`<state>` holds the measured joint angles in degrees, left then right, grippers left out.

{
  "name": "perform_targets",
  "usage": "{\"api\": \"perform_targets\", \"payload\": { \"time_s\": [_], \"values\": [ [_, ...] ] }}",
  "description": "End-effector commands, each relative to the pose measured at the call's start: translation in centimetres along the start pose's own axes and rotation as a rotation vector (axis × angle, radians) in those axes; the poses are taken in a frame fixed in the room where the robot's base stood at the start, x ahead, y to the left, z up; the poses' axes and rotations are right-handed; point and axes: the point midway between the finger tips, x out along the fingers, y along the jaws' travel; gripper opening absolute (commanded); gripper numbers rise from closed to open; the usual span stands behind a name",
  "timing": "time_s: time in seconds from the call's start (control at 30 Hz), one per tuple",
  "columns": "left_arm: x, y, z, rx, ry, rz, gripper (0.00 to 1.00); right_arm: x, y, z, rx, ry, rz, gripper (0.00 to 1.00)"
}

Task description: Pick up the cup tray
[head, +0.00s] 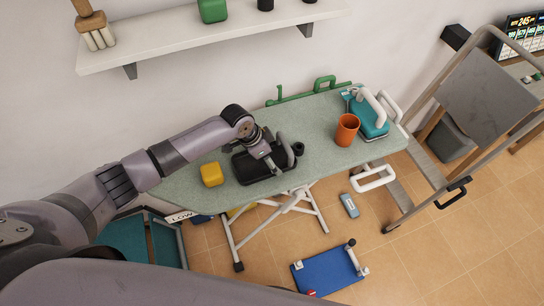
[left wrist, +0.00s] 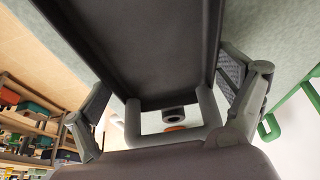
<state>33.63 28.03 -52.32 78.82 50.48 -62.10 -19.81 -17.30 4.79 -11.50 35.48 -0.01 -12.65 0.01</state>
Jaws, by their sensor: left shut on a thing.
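The cup tray (head: 245,168), a black shallow tray, is on the pale green ironing board, left of its middle. It also fills the upper middle of the left wrist view (left wrist: 150,50), with a grey loop handle (left wrist: 213,115) at its near end. My left gripper (head: 272,160) is over the tray and shut on it, one finger on each side in the left wrist view (left wrist: 165,105). The gripper hides part of the tray in the head view. I cannot tell whether the tray touches the board. My right gripper is not in view.
The ironing board (head: 325,165) also carries a yellow block (head: 211,174), a small black cylinder (head: 298,148), an orange cup (head: 347,130) and a teal iron-like thing (head: 370,118). A blue board (head: 328,272) lies on the tiled floor. A grey trolley (head: 480,95) stands right; a shelf (head: 200,40) is above.

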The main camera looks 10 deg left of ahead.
Motion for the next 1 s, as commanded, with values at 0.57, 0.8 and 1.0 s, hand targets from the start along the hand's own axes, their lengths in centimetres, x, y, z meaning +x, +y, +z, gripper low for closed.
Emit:
{"api": "perform_targets", "payload": {
  "time_s": [0.57,0.8,1.0],
  "values": [
    [-0.2,0.0,-0.1,0.000,0.001,0.000,0.59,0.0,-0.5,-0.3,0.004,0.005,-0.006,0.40],
    [-2.0,-0.1,-0.9,0.003,0.003,-0.002,0.59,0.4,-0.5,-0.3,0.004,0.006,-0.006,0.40],
    [-6.3,-0.2,-2.8,0.005,0.007,-0.005,0.59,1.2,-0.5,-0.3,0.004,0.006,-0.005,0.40]
  ]
}}
